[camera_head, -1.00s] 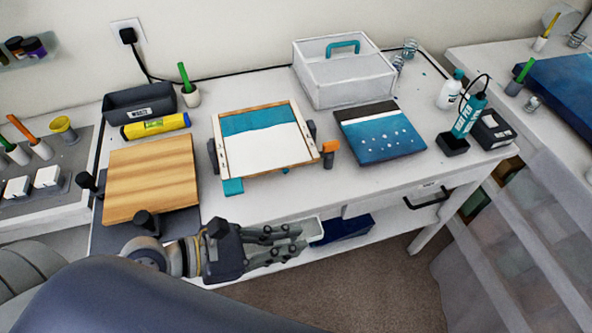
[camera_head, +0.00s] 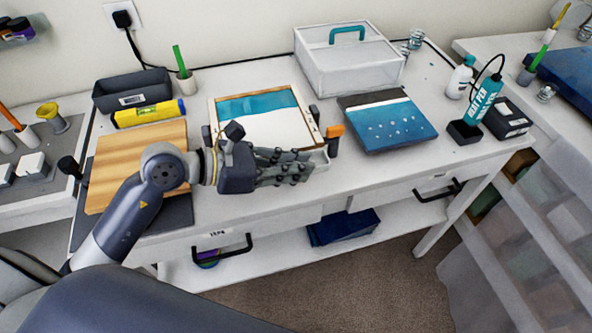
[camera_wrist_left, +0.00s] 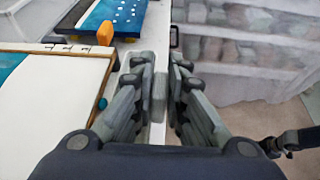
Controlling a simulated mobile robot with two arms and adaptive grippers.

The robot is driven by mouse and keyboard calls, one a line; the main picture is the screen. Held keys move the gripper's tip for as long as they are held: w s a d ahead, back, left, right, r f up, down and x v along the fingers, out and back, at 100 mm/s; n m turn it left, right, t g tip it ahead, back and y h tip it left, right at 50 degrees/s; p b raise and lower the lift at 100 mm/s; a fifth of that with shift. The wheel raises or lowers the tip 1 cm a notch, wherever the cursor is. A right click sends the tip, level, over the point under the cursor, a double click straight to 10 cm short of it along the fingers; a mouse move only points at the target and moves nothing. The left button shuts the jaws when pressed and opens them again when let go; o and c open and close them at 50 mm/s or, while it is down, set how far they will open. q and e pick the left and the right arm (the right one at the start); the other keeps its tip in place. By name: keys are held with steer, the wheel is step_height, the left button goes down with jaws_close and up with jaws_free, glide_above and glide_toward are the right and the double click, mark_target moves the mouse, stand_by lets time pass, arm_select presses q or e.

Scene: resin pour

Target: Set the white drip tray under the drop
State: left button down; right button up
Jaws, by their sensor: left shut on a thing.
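The white drip tray (camera_head: 320,156) shows only in part past my left gripper's fingertips, at the front right corner of the framed panel. My left gripper (camera_head: 284,167) is shut on it; in the left wrist view the gripper (camera_wrist_left: 159,98) has a pale piece of the tray (camera_wrist_left: 159,84) between its fingers. The teal and white panel (camera_head: 262,128) lies in a wooden frame on the bench, just behind my gripper. A teal drop (camera_wrist_left: 102,103) shows at the frame's edge in the left wrist view. My gripper hides the panel's front edge in the head view.
An orange-topped tool (camera_head: 334,135) stands right of the frame. A finished blue panel (camera_head: 388,124) lies farther right. A wooden board (camera_head: 122,160) is left, partly behind my arm. The white bench (camera_head: 395,170) is clear in front of the blue panel.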

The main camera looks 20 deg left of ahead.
mark_target(320, 157)
arm_select(q)
steer(key=shift+w+a, duration=0.1)
steer(key=shift+w, duration=0.6)
step_height(320, 157, down, 4)
steer(key=shift+r+p, duration=0.2)
steer(key=shift+p, duration=0.25)
steer(key=shift+f+b, duration=0.7)
steer(key=c, duration=1.6)
jaws_free()
steer(key=shift+r, duration=0.1)
